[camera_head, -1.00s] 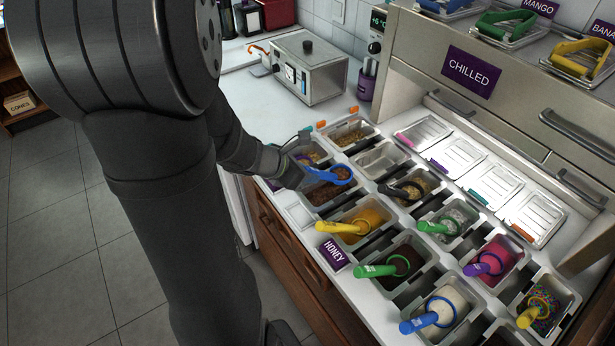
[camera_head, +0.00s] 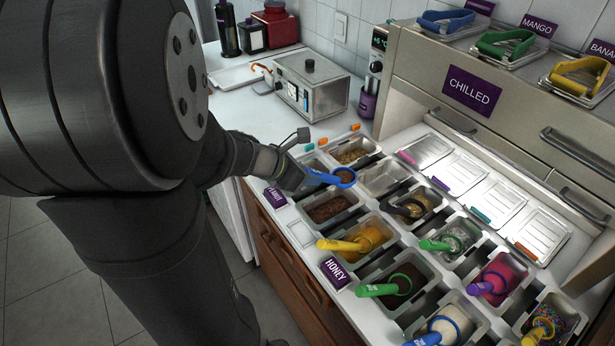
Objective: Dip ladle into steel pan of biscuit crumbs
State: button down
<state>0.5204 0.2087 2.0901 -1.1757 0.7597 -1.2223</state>
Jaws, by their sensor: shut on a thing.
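My gripper (camera_head: 297,174) is shut on the handle of a blue ladle (camera_head: 343,178). Brown bits show inside the ladle's round bowl. The bowl appears above the pans, between a steel pan of dark brown crumbs (camera_head: 330,208) in front and a steel pan of golden-brown crumbs (camera_head: 352,155) behind. Another pan behind the ladle is mostly hidden by the gripper and ladle. I cannot tell which pan holds the biscuit crumbs, nor the bowl's exact height.
An empty-looking steel pan (camera_head: 383,178) is right of the ladle. A pan with a black ladle (camera_head: 408,208) and one with a yellow ladle (camera_head: 345,245) stand nearby. A steel appliance (camera_head: 312,86) is behind. Closed chilled lids (camera_head: 490,190) line the right.

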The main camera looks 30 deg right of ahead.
aim_at(307, 169)
dwell(0.3)
jog(key=shift+r, duration=1.8)
